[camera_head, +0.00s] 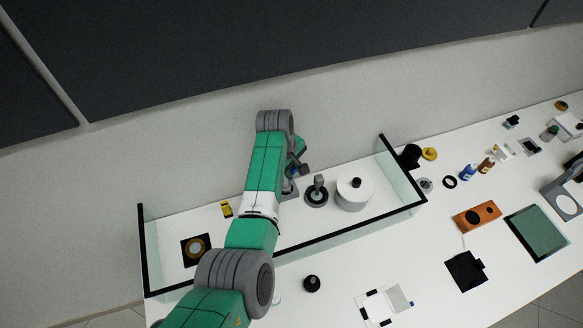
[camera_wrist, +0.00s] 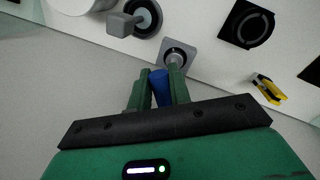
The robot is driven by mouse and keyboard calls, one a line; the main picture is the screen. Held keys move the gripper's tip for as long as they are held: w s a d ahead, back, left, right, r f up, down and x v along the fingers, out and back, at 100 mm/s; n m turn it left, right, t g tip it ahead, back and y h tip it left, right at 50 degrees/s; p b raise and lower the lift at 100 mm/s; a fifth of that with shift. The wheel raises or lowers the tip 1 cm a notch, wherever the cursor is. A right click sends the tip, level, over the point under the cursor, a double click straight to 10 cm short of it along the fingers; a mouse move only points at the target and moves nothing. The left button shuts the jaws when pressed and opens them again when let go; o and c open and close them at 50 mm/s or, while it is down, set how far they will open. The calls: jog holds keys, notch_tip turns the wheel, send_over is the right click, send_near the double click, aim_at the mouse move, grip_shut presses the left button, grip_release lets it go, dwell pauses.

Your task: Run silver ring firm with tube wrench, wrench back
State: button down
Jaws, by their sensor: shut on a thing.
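My gripper (camera_wrist: 161,88) is shut on a blue cylinder (camera_wrist: 159,90), apparently the handle of the tube wrench, held between its two green fingers. The wrench's working end is hidden or merges with what lies behind it. Just beyond the fingertips is a silver ring (camera_wrist: 175,53) on a grey square plate (camera_wrist: 190,50). I cannot tell whether the wrench touches the ring. In the head view the grey plate (camera_head: 291,188) is partly hidden by my arm, and the gripper (camera_head: 301,167) is small and dark beside it.
A grey-topped post (camera_head: 317,181) on a round black base and a white cylinder (camera_head: 354,196) stand close on the right. Clear black-edged panels (camera_head: 348,230) enclose this area.

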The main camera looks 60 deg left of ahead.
jog(key=c, duration=1.2)
grip_release()
jog(key=shift+f, duration=0.15)
notch_tip(320, 180, up, 12)
jog(key=s+p, duration=0.1)
jog(key=p, duration=0.4)
jog(key=shift+s+f, duration=0.15)
jog(key=shift+s, duration=0.15)
